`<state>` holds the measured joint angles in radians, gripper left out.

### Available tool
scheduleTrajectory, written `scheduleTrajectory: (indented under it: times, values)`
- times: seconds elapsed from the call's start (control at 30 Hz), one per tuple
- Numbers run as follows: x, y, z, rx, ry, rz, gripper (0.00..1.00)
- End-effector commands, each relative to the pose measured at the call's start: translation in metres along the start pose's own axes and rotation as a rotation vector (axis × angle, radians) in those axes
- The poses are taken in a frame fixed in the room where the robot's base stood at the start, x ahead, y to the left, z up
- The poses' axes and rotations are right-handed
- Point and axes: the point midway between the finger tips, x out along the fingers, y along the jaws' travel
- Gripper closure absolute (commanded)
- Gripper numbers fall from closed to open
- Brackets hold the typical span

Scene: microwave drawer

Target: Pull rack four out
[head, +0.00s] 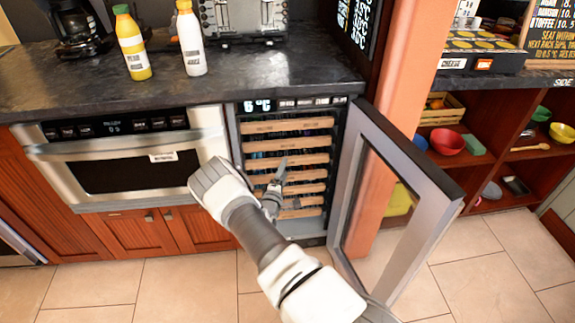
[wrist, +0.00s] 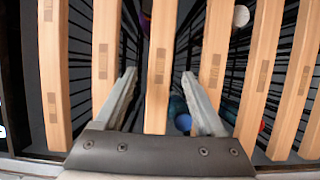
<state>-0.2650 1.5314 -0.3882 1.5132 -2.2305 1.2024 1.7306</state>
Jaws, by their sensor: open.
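The wine cooler (head: 240,160) stands open with a column of several wooden-fronted racks. Counting from the top, rack four (head: 312,175) is partly behind my gripper in the head view; its label is too small to read. All rack fronts look pushed in. My gripper (head: 282,182) is open in front of the middle racks. In the wrist view the rack fronts run upright, and my gripper (wrist: 160,73) has one finger on each side of the third front from the left (wrist: 160,50). Nothing is clamped; whether the fingers touch the wood I cannot tell.
The cooler's glass door (head: 425,210) is swung open to the right, close to my arm. A built-in microwave drawer (head: 100,150) is at left. A dark counter (head: 100,83) with two bottles runs above. An orange post (head: 405,60) and shelves stand at right.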

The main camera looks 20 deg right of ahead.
Motion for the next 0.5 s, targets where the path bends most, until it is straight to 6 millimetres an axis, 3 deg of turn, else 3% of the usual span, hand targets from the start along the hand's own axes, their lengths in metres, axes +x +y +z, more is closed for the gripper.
scheduleTrajectory:
  times: [0.2, 0.5]
  values:
    - [0.038, -0.002, 0.001, 0.002, -0.002, 0.001, 0.28]
    - [0.055, 0.0, 0.0, -0.001, -0.001, 0.0, 0.28]
